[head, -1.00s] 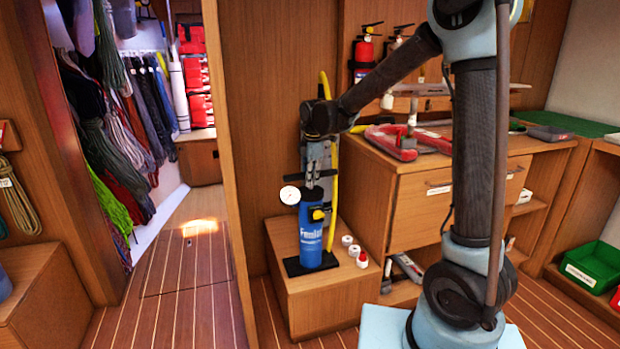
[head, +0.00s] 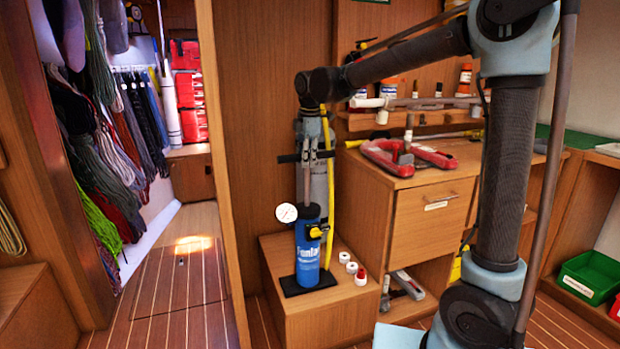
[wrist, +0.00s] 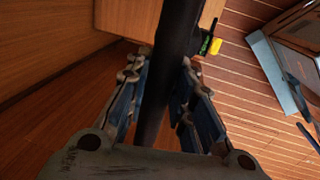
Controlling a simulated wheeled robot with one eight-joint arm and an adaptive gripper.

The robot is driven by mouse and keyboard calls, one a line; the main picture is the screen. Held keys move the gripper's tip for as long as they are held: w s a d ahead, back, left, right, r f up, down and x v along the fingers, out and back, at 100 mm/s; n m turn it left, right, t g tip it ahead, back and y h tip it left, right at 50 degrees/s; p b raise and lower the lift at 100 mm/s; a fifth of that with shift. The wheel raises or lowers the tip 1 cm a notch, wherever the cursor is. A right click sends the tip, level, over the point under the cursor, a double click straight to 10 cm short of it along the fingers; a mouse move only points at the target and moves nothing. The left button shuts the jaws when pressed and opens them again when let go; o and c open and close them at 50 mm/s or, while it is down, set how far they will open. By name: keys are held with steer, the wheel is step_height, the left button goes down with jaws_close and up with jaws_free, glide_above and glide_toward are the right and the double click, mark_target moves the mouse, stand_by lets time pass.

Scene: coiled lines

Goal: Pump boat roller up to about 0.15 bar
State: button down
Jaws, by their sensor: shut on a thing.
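The hand pump has a blue barrel (head: 308,250) on a black foot plate and stands upright on a low wooden box. A white round gauge (head: 286,213) sits at its upper left; its reading is too small to tell. My gripper (head: 306,150) is above the barrel, shut on the black pump handle (head: 289,158), which stands well clear of the barrel top. In the wrist view a dark bar (wrist: 174,55) passes between the fingers. A yellow hose (head: 328,190) runs up from the pump.
Small white and red caps (head: 351,267) lie beside the pump on the box (head: 310,320). A wooden cabinet (head: 430,215) at the right carries a red U-shaped tool (head: 385,157). A green bin (head: 590,277) is far right. The floor at the left is clear.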

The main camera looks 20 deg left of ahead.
step_height(320, 180, up, 7)
steer(key=shift+r, duration=0.1)
stand_by(0.4)
steer(key=c, duration=1.4)
jaws_free()
steer(key=shift+o, duration=0.2)
step_height(320, 180, up, 12)
steer(key=s+d, duration=0.1)
steer(key=shift+s+d+f, duration=0.2)
steer(key=shift+s+d, duration=0.05)
steer(key=shift+s, duration=0.15)
steer(key=shift+r, duration=0.1)
